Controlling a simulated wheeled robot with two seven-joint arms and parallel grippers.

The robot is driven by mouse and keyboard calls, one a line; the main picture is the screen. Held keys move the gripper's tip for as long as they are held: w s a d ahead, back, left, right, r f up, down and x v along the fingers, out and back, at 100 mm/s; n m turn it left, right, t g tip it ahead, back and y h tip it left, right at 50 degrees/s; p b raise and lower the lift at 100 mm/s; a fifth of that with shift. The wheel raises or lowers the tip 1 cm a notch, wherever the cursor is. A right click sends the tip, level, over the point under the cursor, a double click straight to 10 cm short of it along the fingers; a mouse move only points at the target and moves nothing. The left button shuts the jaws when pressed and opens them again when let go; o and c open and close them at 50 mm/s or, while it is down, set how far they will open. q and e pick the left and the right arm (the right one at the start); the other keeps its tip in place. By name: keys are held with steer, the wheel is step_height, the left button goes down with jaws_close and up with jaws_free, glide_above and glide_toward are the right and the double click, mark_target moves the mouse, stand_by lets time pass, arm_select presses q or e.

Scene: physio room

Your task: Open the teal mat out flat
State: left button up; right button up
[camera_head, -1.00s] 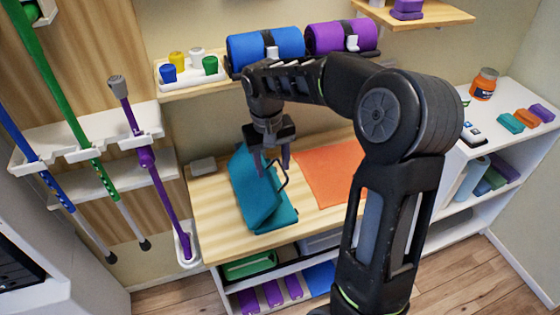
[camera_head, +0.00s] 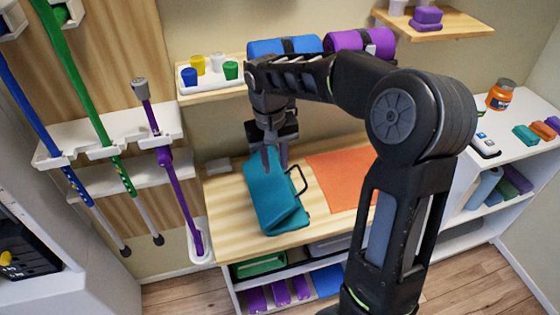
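The teal mat (camera_head: 268,208) lies folded on the wooden bench top, with a black loop (camera_head: 297,180) at its right side. Its upper layer slopes over the lower part, and the lower front edge shows. My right gripper (camera_head: 275,158) points down at the mat's far upper edge. One finger overlaps the teal surface and the other shows just right of the edge. The fingers are a small distance apart; whether they pinch the mat is unclear. My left gripper is not in view.
An orange mat (camera_head: 342,178) lies flat on the bench (camera_head: 228,222) right of the teal mat, partly hidden by my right arm. A small grey block (camera_head: 218,166) is at the back left. Rolled blue (camera_head: 284,46) and purple mats sit on the shelf above. Crutches hang left.

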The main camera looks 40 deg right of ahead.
steer(key=r, duration=0.1)
steer(key=a+r+p, duration=0.2)
steer(key=r, duration=0.1)
steer(key=shift+w+a, duration=0.2)
steer(key=shift+w, duration=0.2)
steer(key=shift+f, duration=0.1)
stand_by(0.6)
